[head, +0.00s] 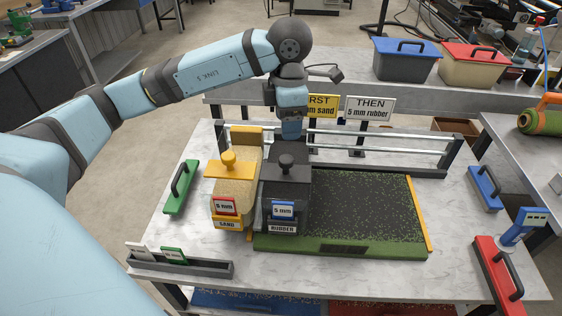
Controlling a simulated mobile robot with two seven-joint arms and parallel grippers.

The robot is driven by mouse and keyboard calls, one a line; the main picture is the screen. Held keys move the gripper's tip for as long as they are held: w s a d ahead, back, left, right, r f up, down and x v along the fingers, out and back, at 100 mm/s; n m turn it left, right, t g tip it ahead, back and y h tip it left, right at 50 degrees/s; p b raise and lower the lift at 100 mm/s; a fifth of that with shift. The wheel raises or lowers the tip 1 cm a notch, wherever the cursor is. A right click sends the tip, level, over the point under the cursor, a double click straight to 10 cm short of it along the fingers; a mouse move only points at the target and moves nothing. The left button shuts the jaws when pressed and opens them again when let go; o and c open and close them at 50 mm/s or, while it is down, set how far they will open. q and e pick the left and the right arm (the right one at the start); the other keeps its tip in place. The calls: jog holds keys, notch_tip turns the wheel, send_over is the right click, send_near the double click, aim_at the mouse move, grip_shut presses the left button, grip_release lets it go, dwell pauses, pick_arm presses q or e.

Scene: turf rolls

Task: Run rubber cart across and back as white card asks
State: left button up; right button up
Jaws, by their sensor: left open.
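The black rubber cart (286,190) has a round knob on top, a blue "5 mm" plate and a "RUBBER" label. It stands at the left end of the green-edged turf bed (340,246). The white card (370,109) reads "THEN 5 mm rubber". A yellow card (322,106), partly hidden by my arm, reads "...RST ... mm sand". My left gripper (291,136) is open and points down at the rubber cart's knob; whether it touches is unclear. The yellow sand cart (232,192) stands left of the rubber cart. My right gripper is out of view.
Metal rails (385,148) run behind the bed. A yellow strip (419,214) edges its right end. A green handled tool (180,188) lies left; blue (486,188) and red (497,270) ones lie right. A grey card rack (180,264) is in front. Speckled turf right of the rubber cart is clear.

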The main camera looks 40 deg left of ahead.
aim_at(288, 158)
pick_arm(q)
notch_tip(288, 158, down, 13)
jog(key=shift+r, duration=0.1)
jog(key=shift+c, duration=0.3)
grip_shut()
